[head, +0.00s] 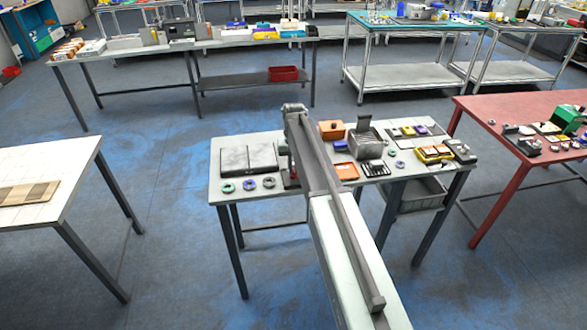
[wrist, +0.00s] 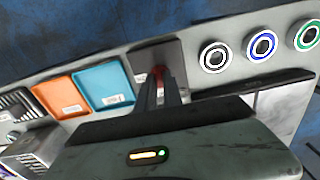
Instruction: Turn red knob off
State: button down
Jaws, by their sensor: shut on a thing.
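In the wrist view, the red knob (wrist: 162,72) shows as a small bit of red at the tips of my gripper (wrist: 160,78). The knob sits on a dark square plate (wrist: 172,52) on the light table. The two dark fingers are close together and shut on the knob, hiding most of it. Which way the knob is turned cannot be told. In the head view, my arm hides most of this spot, and only a little red (head: 294,176) shows beside it.
Black, blue and green rings (wrist: 216,57) lie right of the plate in the wrist view. An orange tray (wrist: 60,95) and a blue tray (wrist: 103,84) lie left. A grey two-panel board (head: 244,157) and a grey box (head: 367,146) flank my arm on the table (head: 225,195).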

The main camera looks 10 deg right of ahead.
jog(key=shift+n, duration=0.3)
jog(key=c, duration=1.5)
grip_release()
notch_tip(320, 180, up, 8)
jog(key=p, duration=0.8)
jog(key=shift+f, duration=0.15)
jog(key=s+b, duration=0.1)
jog(key=s, duration=0.8)
jog(key=s+f, duration=0.1)
jog(key=s, duration=0.8)
jog(key=s+f+b, duration=0.1)
jog(key=s, duration=0.8)
jog(key=shift+s+f+b, duration=0.2)
jog(key=shift+s+b, duration=0.15)
jog(key=shift+s, duration=0.05)
